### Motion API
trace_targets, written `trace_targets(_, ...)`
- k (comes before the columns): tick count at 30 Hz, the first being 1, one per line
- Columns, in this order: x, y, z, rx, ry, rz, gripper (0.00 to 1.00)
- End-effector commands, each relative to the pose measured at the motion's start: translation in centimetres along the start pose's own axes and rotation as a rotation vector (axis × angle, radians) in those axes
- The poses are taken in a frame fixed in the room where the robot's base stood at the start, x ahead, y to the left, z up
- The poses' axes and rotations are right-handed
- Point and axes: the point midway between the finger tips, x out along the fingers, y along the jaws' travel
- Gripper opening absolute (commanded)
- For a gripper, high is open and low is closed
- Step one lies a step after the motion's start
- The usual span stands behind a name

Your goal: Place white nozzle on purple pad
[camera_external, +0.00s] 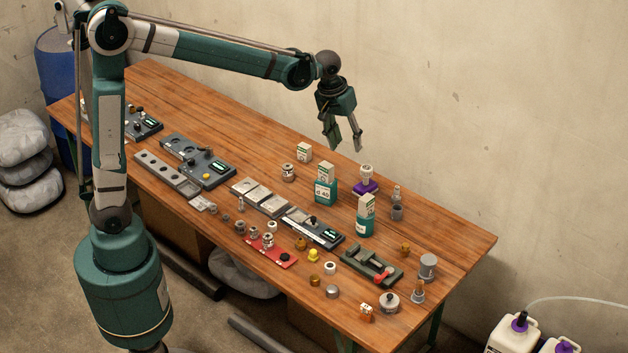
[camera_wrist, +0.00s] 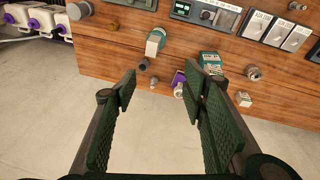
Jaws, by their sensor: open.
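The purple pad (camera_external: 366,188) lies on the wooden table toward its far edge. A small white piece, apparently the white nozzle (camera_external: 366,171), stands upright on it. In the wrist view the purple pad (camera_wrist: 178,78) and the white piece (camera_wrist: 178,91) show between my fingers, nearer the right one. My gripper (camera_external: 346,146) is open and empty, above the table and up and left of the pad in the external view. Its two fingers stand wide apart in the wrist view (camera_wrist: 162,85), with nothing between them at close range.
A teal box (camera_external: 325,192) stands left of the pad and another teal holder (camera_external: 365,222) stands in front. A grey fitting (camera_external: 397,213) is to the right. A whitish block (camera_external: 304,153) and a metal fitting (camera_external: 288,172) stand farther left.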

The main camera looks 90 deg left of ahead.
Motion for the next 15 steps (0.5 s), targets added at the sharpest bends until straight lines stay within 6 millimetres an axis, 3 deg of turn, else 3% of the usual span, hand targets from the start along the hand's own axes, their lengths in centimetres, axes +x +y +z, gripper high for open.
trace_targets(15,-6.1,-1.2,10.7,0.246,0.07,0.073,0.43)
